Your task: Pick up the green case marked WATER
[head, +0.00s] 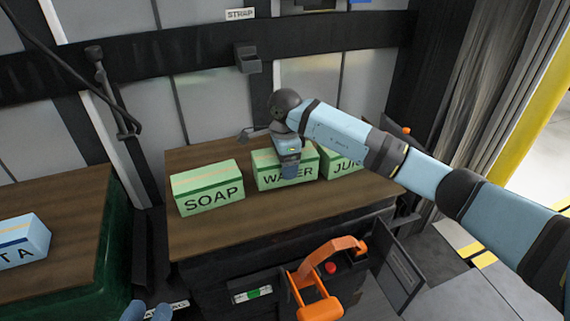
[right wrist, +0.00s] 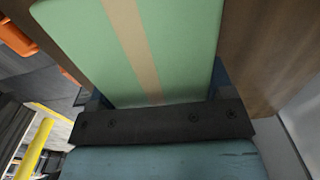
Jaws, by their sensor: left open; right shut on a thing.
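The green case marked WATER (head: 270,181) stands on the brown tabletop (head: 235,222) between two other green cases. My right gripper (head: 289,171) reaches down over it and is shut on it, covering part of its lettering. In the right wrist view the green case (right wrist: 165,45) with its tan stripe lies between the fingers, close against the palm. The head view shows no clear gap under the case. My left gripper (head: 148,312) is open and empty at the bottom edge of the head view, with only its blue fingertips showing.
The SOAP case (head: 208,188) stands to the left of the WATER case, and the partly hidden JUICE case (head: 343,162) close to its right. An orange handle (head: 315,285) stands before the table. Another case (head: 22,242) rests on the left table.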

